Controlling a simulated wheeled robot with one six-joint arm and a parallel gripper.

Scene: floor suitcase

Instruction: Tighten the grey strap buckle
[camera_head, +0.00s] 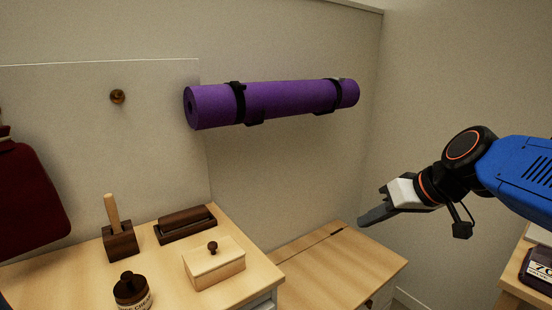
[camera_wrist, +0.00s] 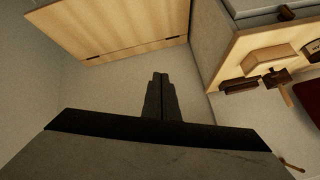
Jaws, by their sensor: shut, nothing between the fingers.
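My gripper (camera_head: 366,221) is in the right half of the head view, pointing left and slightly down, in front of the wall. It is shut and empty. Its closed fingers also show in the wrist view (camera_wrist: 160,78). No grey strap buckle can be made out in either view. The only straps I see are two dark bands around a purple rolled mat on the wall, a left strap (camera_head: 239,101) and a right strap (camera_head: 336,94). My gripper is apart from them, below and to the right in the picture.
The purple mat (camera_head: 290,99) hangs on the wall. Below it stand a wooden counter (camera_head: 70,275) with a lidded wooden box (camera_head: 214,265) and dark holders, and a lower wooden top (camera_head: 335,265). A dark red bag (camera_head: 28,200) hangs at left. A labelled dark item (camera_head: 538,268) is at right.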

